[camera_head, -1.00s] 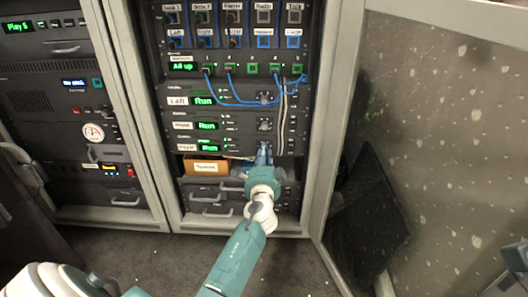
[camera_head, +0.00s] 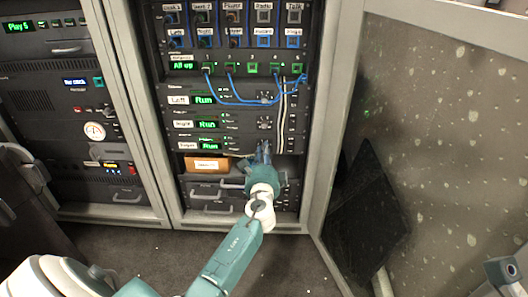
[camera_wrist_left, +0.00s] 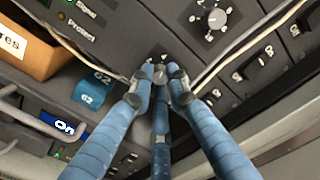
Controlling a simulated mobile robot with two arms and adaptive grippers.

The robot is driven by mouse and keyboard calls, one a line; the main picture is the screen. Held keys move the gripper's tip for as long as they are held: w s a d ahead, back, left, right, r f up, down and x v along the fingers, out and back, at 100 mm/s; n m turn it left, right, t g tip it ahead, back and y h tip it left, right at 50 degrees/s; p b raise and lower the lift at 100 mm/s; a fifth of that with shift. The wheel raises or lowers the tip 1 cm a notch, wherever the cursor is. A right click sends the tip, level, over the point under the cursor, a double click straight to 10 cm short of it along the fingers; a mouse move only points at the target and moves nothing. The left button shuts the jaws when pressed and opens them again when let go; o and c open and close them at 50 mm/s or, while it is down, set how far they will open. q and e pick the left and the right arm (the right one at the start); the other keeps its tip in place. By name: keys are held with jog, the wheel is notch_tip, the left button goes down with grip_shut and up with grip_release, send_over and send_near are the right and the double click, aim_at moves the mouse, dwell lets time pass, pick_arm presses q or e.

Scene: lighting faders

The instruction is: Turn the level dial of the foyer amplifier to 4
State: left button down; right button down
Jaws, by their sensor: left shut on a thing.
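The foyer amplifier (camera_head: 187,146) is the lowest of three similar dark units in the right-hand rack, with a green "Run" display. My left gripper (camera_head: 263,148) reaches up to the right part of its front and covers its dial in the head view. In the left wrist view, the blue fingertips of my left gripper (camera_wrist_left: 161,76) close around a small grey knob, the level dial (camera_wrist_left: 160,71). The dial's pointer and much of its scale are hidden, so its setting cannot be read.
The middle amplifier's dial (camera_head: 264,124) is just above, and also shows in the left wrist view (camera_wrist_left: 213,18). Pale cables (camera_wrist_left: 230,50) hang close to the fingers. An orange-brown box (camera_head: 208,165) sits below left. Blue patch cables (camera_head: 240,101) loop above. The open rack door (camera_head: 440,130) stands at the right.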

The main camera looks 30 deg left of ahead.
pick_arm(q)
jog(key=shift+w+d+r, duration=0.1)
jog(key=shift+w+d, duration=0.05)
jog(key=shift+d, duration=0.15)
jog(key=c, duration=1.7)
grip_release()
jog(key=shift+w, duration=0.1)
jog(key=shift+o, duration=0.2)
jog(key=v, duration=1.2)
jog(key=shift+a+f, duration=0.1)
jog(key=shift+f, duration=0.1)
